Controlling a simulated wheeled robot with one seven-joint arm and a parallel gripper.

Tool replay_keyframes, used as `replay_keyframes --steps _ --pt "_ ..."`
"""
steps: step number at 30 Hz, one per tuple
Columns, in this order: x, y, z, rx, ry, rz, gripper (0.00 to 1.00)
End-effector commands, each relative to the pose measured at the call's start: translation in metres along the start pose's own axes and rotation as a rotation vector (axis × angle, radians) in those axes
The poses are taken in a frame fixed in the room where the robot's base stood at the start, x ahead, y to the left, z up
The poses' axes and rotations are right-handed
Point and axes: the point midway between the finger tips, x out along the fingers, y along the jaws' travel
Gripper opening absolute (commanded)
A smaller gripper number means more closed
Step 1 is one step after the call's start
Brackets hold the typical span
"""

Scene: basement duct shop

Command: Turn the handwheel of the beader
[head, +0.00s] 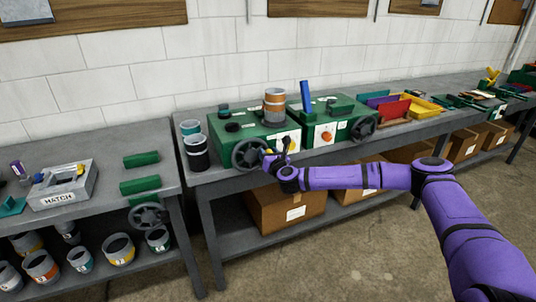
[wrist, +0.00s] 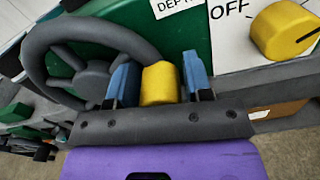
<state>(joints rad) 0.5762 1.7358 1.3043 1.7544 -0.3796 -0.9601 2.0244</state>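A green machine (head: 265,127) with a dark grey handwheel (head: 240,163) on its front stands on the left end of the long bench. No name is readable on it, so I cannot confirm it is the beader. The handwheel (wrist: 40,58) fills the left of the wrist view, with a yellow grip (wrist: 160,84) at its right side. A yellow knob (wrist: 285,28) marked OFF is on the machine's panel, right of my gripper.
A second green machine (head: 347,108) with its own handwheel (head: 364,129) and an orange knob stands right beside it. Cardboard boxes (head: 285,206) are under the bench. Open floor lies in front.

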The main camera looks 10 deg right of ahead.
Motion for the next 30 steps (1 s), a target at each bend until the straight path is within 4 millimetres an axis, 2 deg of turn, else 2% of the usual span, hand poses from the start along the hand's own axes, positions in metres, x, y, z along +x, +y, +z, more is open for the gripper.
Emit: replay_keyframes --steps 7,21,24,30 --pt "-0.01 -0.001 -0.001 0.0 0.001 0.0 0.46" --pt "-0.09 0.0 0.0 0.001 0.001 0.001 0.46" --pt "-0.1 0.0 0.0 0.0 0.0 0.0 0.46" --pt "-0.108 0.0 0.0 0.0 0.0 0.0 0.46"
